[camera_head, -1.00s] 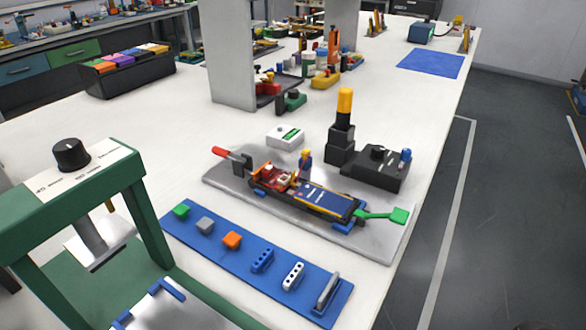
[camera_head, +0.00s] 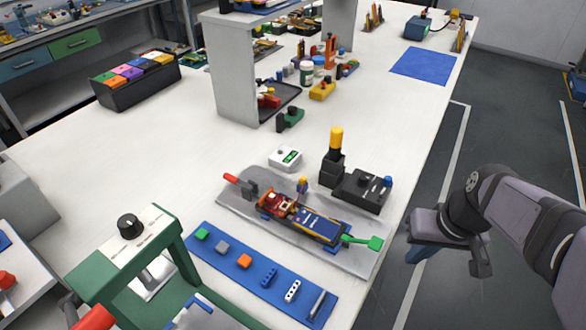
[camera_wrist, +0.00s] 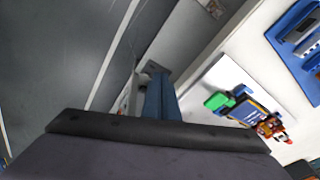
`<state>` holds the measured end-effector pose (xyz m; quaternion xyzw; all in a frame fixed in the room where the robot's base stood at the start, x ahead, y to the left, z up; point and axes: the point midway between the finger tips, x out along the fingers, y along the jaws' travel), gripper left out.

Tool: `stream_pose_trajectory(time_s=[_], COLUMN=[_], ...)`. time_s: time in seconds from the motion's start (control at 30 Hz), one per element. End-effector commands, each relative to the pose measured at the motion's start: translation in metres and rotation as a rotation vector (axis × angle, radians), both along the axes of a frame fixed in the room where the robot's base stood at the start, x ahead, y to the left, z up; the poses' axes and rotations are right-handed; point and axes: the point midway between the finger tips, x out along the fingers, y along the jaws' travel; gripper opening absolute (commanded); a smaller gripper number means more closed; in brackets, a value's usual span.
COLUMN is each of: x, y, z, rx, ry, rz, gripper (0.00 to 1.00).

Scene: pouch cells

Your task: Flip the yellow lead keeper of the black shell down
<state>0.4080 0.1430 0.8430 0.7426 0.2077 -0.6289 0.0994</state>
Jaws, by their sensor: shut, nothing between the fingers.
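The black shell (camera_head: 330,237) lies on a grey plate (camera_head: 235,207) on the white bench, with a blue pouch cell (camera_head: 318,225) and a red part (camera_head: 279,203) in it. A small yellow-topped piece (camera_head: 303,181) stands upright at the shell's far side; it looks like the lead keeper, but its hinge is too small to see. A green handle (camera_head: 374,243) sticks out at the plate's right end. My gripper (camera_head: 420,254) is shut and empty, over the floor right of the bench edge. Its blue fingers (camera_wrist: 161,95) show in the wrist view, apart from the green handle (camera_wrist: 217,101).
A black box with a yellow-capped post (camera_head: 335,150) stands behind the shell. A blue strip (camera_head: 225,257) with several small parts lies in front. A green press frame (camera_head: 125,262) stands at left. The bench's right edge lies between my gripper and the plate.

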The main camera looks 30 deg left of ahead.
Motion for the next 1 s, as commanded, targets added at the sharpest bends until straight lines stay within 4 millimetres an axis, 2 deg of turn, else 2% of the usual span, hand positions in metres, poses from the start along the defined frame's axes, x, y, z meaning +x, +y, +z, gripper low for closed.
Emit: stream_pose_trajectory(time_s=[0.03, 0.13, 0.17, 0.2, 0.37, 0.5, 0.6, 0.7, 0.8, 1.0], x=[0.005, 0.012, 0.014, 0.018, 0.017, 0.006, -0.005, -0.013, -0.020, -0.024], y=[0.012, 0.033, 0.042, 0.065, 0.141, 0.198, 0.228, 0.250, 0.263, 0.271], z=[0.029, 0.062, 0.067, 0.063, 0.089, 0.112, 0.124, 0.134, 0.140, 0.144], rx=[0.010, 0.033, 0.039, 0.055, 0.112, 0.159, 0.188, 0.209, 0.224, 0.233], ry=[-0.010, -0.027, -0.033, -0.053, -0.125, -0.186, -0.224, -0.254, -0.272, -0.286], rz=[0.031, 0.085, 0.114, 0.205, 0.520, 0.761, 0.896, 0.993, 1.053, 1.092], gripper=[0.00, 0.00, 0.00, 0.00, 0.00, 0.00, 0.00, 0.00, 0.00, 0.00])
